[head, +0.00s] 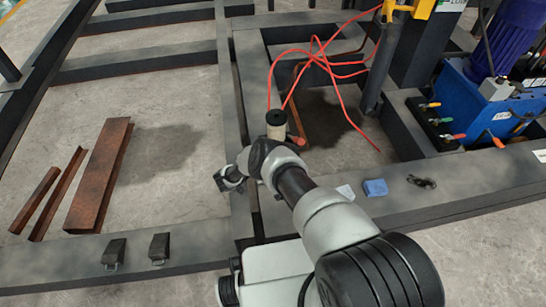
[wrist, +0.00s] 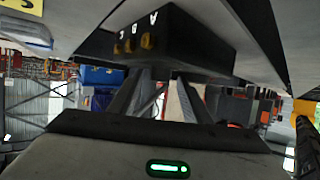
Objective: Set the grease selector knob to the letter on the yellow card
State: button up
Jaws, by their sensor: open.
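In the wrist view, a dark box (wrist: 165,35) fills the upper middle. Pale letters A, B and C show on it, turned over, beside small brass-coloured parts (wrist: 146,41). I cannot make out a knob or its setting. A yellow card (wrist: 22,5) is cut off at the top left corner; only part of a dark mark shows, so its letter is unreadable. My gripper (wrist: 157,76) is open, its two fingers apart and reaching up toward the box; I cannot tell whether they touch it. In the head view my gripper (head: 229,179) is small, beside a dark beam.
A pale cylinder with a dark top (head: 276,125) and red hoses (head: 320,60) stand behind my arm. A blue cloth (head: 375,187) and a black item (head: 422,182) lie on the right beam. Rusty steel pieces (head: 100,175) lie on the left floor. A blue unit (head: 475,105) stands right.

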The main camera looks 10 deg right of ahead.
jog(key=p+v, duration=0.3)
jog(key=v, duration=1.4)
jog(key=shift+p, duration=0.4)
jog(key=shift+w+a+r, duration=0.1)
jog(key=shift+w+r, duration=0.05)
